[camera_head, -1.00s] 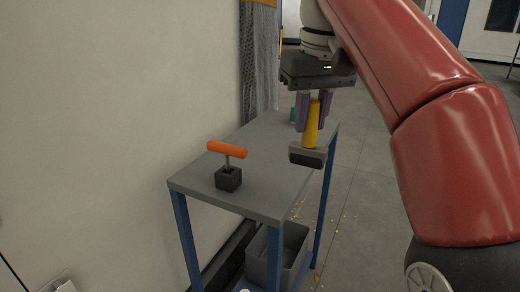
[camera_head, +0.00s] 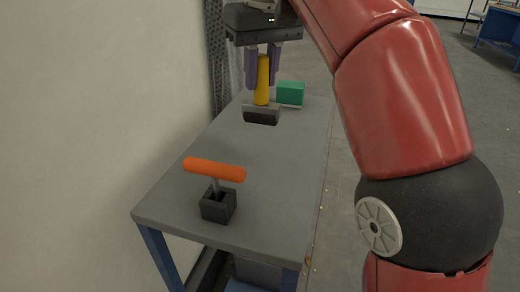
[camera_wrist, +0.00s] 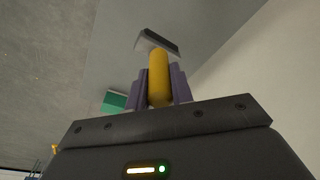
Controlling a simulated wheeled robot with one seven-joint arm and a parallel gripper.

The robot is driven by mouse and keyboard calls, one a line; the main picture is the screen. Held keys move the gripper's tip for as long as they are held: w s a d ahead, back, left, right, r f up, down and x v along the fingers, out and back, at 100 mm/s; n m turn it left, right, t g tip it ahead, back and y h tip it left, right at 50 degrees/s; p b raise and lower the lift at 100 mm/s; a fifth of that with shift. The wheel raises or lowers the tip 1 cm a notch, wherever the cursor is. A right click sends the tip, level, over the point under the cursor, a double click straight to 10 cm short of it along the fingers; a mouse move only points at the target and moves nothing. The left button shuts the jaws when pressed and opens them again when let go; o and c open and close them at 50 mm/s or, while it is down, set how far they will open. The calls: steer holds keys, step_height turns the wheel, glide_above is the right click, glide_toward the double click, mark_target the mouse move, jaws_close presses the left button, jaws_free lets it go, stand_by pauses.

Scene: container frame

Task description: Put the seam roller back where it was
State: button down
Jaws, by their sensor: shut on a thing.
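The seam roller (camera_head: 262,82) has a yellow handle and a wide dark grey head with a paler top. My gripper (camera_head: 263,78) is shut on its handle from above. The roller hangs upright, head down, over the far half of the grey table (camera_head: 250,178). I cannot tell whether the head touches the tabletop. In the wrist view, the roller (camera_wrist: 158,78) sits between the purple fingers (camera_wrist: 158,92), its head pointing away from the gripper. The finger tips partly cover the handle.
A tool with an orange T-handle (camera_head: 214,169) stands in a black block (camera_head: 218,206) at the table's near end. A green block (camera_head: 290,93) is at the far right, close to the roller. A wall runs along the left. The tabletop's middle is clear.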

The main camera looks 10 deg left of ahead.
mark_target(261, 123)
step_height(261, 123, down, 8)
steer(key=b, duration=0.3)
steer(key=shift+f, duration=0.65)
steer(key=c, duration=1.2)
jaws_free()
steer(key=shift+c, duration=0.2)
steer(key=shift+f, duration=0.25)
steer(key=r+p, duration=0.1)
steer(key=r, duration=0.4)
steer(key=d+r+p, duration=0.1)
steer(key=r, duration=0.2)
steer(key=shift+s+d+p, duration=0.1)
steer(key=shift+s+p, duration=0.15)
steer(key=shift+p, duration=0.05)
steer(key=s+d+f+m+t, duration=0.2)
steer(key=s+d+f+m, duration=0.15)
steer(key=d+f, duration=0.45)
steer(key=s+d+f+m+t, duration=0.15)
steer(key=s+d+f, duration=0.3)
steer(key=d, duration=0.65)
steer(key=s+d+f+m, duration=0.1)
steer(key=s+d+f, duration=0.2)
steer(key=f, duration=0.3)
steer(key=s+d+f+m+h, duration=0.1)
steer(key=s+d+f+m, duration=0.1)
steer(key=f, duration=0.4)
steer(key=shift+s+d+t, duration=0.35)
steer(key=shift+s+d, duration=0.15)
steer(key=shift+s, duration=0.25)
